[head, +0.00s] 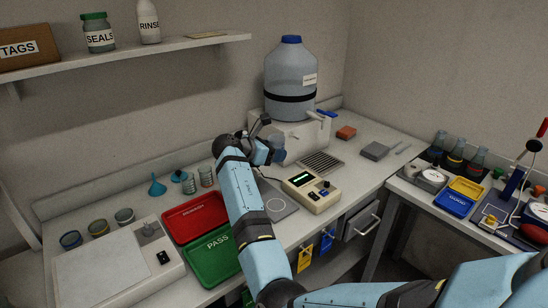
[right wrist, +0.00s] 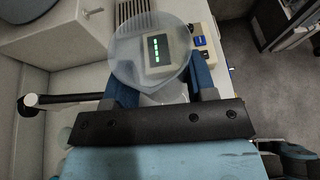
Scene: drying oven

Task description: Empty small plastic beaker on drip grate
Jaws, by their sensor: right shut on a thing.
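My right gripper (head: 266,150) is in front of the white stand of the big carboy, left of the drip grate (head: 322,163). In the right wrist view its two blue fingers (right wrist: 158,78) are shut on a clear, round-rimmed plastic beaker (right wrist: 128,50). The beaker looks empty, and the lit display of a meter shows through it. In the head view the gripper and arm largely hide the beaker. The slotted grate also shows in the right wrist view (right wrist: 132,10), beyond the beaker's rim. My left gripper is out of view.
The carboy (head: 290,85) stands on its white stand (head: 300,138) behind the grate. A beige meter (head: 312,190) stands in front of the grate. Red (head: 196,214) and green (head: 212,258) trays lie left of my arm.

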